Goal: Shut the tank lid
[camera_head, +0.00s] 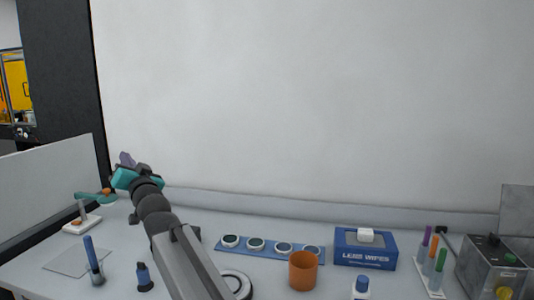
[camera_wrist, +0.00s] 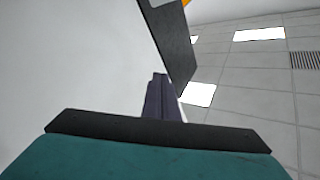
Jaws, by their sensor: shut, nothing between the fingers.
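A grey metal box (camera_head: 490,268) with a black knob, a green button and a yellow knob stands at the right edge of the bench in the head view; it looks like the tank, partly cut off by the frame. A flat grey panel (camera_head: 518,210) stands upright at its back, apparently the raised lid. My gripper (camera_head: 126,160) is far away at the left, raised above the bench, shut and empty. Its closed fingers (camera_wrist: 160,96) point up past the wall in the wrist view. No tank or lid shows there.
On the bench stand a blue lens wipes box (camera_head: 365,250), an orange cup (camera_head: 302,270), a blue strip with several round pieces (camera_head: 270,248), and a rack of colored tubes (camera_head: 430,265) beside the tank. A teal-armed lamp-like stand (camera_head: 82,222) is at left.

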